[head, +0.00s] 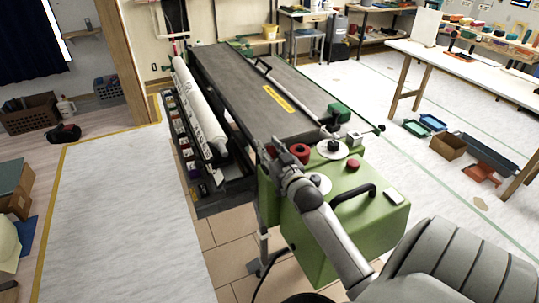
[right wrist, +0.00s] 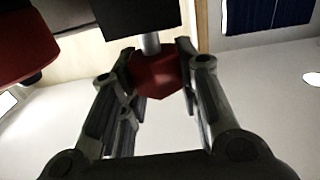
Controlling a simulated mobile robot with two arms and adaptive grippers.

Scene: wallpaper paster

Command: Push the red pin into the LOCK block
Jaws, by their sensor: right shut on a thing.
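My right gripper (head: 276,168) is at the near left corner of the machine, beside its green housing. In the right wrist view its fingers (right wrist: 163,85) are shut on the red pin's faceted head (right wrist: 158,74). A short grey shaft (right wrist: 150,43) runs from the head up to a dark block (right wrist: 135,15), which may be the LOCK block; no lettering shows. How deep the shaft sits in it I cannot tell. In the head view, my gripper hides the pin and the block. My left gripper is not in view.
The green housing (head: 345,225) carries a red round knob (head: 299,152), a red button (head: 353,164), white dials and a black handle (head: 352,200). A long grey machine bed (head: 235,75) stretches away, with a white roll (head: 200,110) along its left. Pale floor (head: 125,200) lies clear at left.

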